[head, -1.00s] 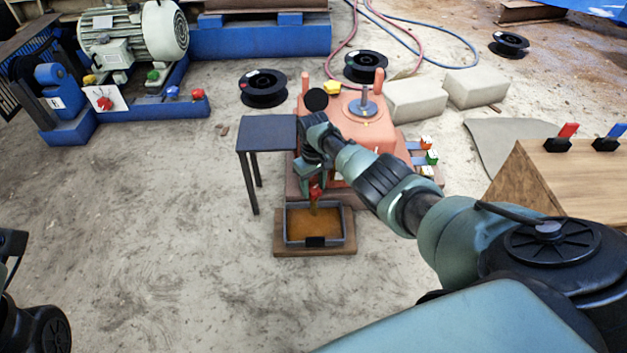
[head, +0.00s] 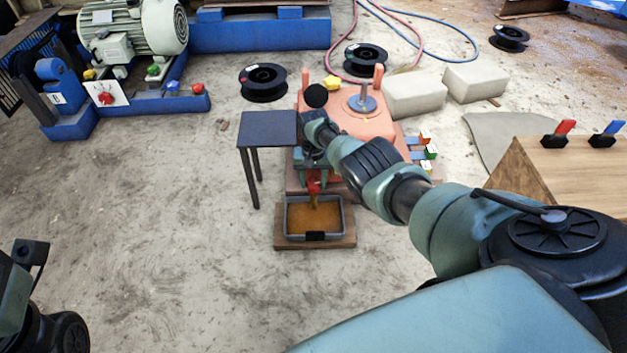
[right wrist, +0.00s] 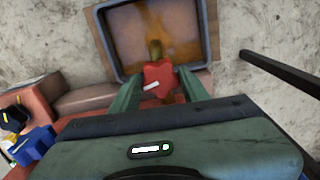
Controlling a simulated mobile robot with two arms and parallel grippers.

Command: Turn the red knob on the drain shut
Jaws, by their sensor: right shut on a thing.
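The red knob (head: 313,187) sits on the drain at the lower front of the salmon-coloured machine, above the tray. In the right wrist view the red knob (right wrist: 157,78) has a small white mark and lies between my two teal fingers. My right gripper (head: 312,178) is shut on it; its fingers (right wrist: 160,84) flank the knob on both sides. The drain's brass-coloured outlet (right wrist: 155,48) shows beyond the knob. The tray (head: 287,222) holds brown liquid. The gripper and wrist hide part of the drain. My left gripper is not in view; only part of my left arm shows.
A small dark table (head: 268,128) stands just left of my right gripper. Blocks with coloured levers (head: 425,152) are right of the machine. A wooden box (head: 570,180) with red and blue handles stands further right. The floor at left is clear.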

